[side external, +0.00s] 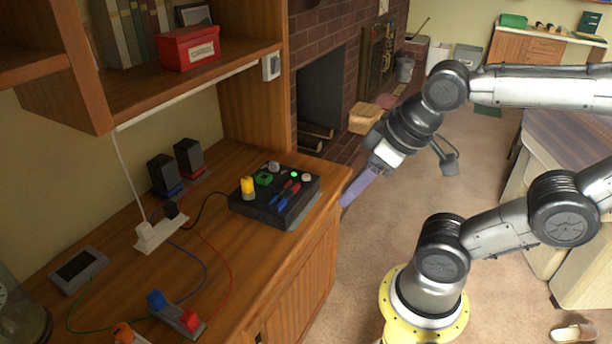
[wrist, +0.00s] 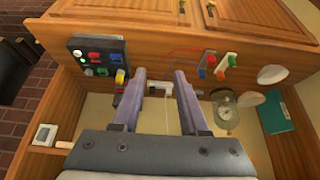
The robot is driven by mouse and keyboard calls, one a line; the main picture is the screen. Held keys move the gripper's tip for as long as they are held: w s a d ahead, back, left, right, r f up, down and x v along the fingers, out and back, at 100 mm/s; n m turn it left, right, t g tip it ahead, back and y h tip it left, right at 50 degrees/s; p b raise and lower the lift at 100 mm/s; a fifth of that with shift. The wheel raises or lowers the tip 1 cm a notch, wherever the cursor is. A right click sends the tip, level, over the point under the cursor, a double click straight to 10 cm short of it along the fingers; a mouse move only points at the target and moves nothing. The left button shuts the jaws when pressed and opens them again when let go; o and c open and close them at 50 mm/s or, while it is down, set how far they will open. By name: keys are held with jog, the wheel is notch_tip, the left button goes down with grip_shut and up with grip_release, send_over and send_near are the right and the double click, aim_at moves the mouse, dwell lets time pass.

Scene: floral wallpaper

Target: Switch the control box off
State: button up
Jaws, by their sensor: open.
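The control box (side external: 253,208) is black and sits on the wooden desk near its front right edge. It carries a yellow knob (side external: 248,187), a green button (side external: 264,179), red and blue switches (side external: 287,197), grey knobs and a lit green light (side external: 294,174). In the wrist view the control box (wrist: 76,44) is at the upper left, to the left of the fingers. My gripper (side external: 348,199) has purple fingers and is off the desk's edge, right of the box and apart from it. In the wrist view my gripper (wrist: 159,75) is open with nothing between its fingers.
The desk (side external: 110,235) also bears a white power strip (side external: 160,234), black speakers (side external: 162,174), cables, a grey device (side external: 78,271) and a red-and-blue switch block (side external: 180,314). A shelf (side external: 200,75) with a red box (side external: 188,47) overhangs the desk. Open floor lies right of it.

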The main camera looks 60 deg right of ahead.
grip_shut()
dwell(1.5)
